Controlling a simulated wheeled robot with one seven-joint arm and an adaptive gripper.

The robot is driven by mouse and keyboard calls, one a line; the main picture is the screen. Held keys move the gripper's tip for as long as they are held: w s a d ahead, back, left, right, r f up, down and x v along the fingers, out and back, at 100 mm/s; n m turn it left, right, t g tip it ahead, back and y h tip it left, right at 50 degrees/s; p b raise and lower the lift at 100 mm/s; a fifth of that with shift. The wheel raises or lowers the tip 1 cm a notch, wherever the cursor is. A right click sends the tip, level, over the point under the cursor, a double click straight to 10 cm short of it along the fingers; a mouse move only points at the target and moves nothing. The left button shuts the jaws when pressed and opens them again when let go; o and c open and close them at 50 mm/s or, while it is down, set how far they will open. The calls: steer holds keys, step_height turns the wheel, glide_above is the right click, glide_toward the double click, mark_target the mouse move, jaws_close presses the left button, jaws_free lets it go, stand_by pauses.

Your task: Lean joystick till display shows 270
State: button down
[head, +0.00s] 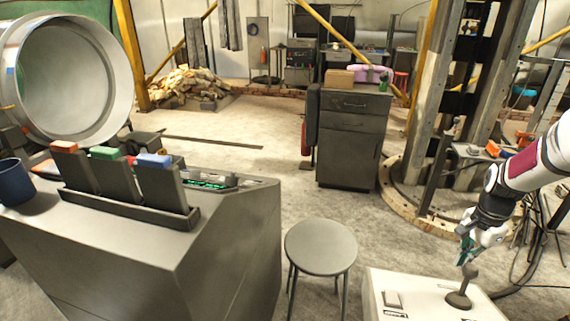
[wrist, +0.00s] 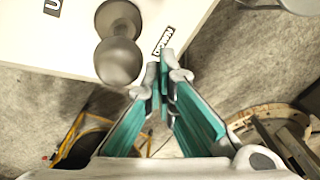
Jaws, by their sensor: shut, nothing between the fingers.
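The joystick (head: 460,297) is a dark grey stick with a round knob on a round base. It stands on a white console (head: 420,283) at the lower right of the head view. In the wrist view its knob (wrist: 119,61) is at the upper left. My gripper (head: 466,257) is just above the knob in the head view. In the wrist view the closed teal fingers (wrist: 163,72) are to the right of the knob, with a small gap in the picture. I cannot tell whether they touch it. No readable display number shows in either view.
The console carries a small raised switch (head: 393,299) and dark labels. A round stool (head: 321,247) stands left of it. A grey desk (head: 230,235) with upright folders is at the left. A drawer cabinet (head: 350,135) stands behind. Cables lie on the floor at the right.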

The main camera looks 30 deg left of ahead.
steer(key=w+b, duration=0.4)
step_height(320, 180, up, 8)
steer(key=shift+w+a+p, duration=0.15)
steer(key=shift+a+p, duration=0.25)
stand_by(0.5)
stand_by(0.5)
steer(key=s+r+n+t, duration=0.2)
steer(key=s+r+n, duration=0.2)
steer(key=s+r, duration=1.2)
steer(key=s+n+t, duration=0.3)
steer(key=s+n, duration=0.2)
steer(key=s, duration=1.7)
steer(key=shift+s+d+n, duration=0.2)
steer(key=shift+s+n, duration=0.05)
steer(key=shift+n, duration=0.15)
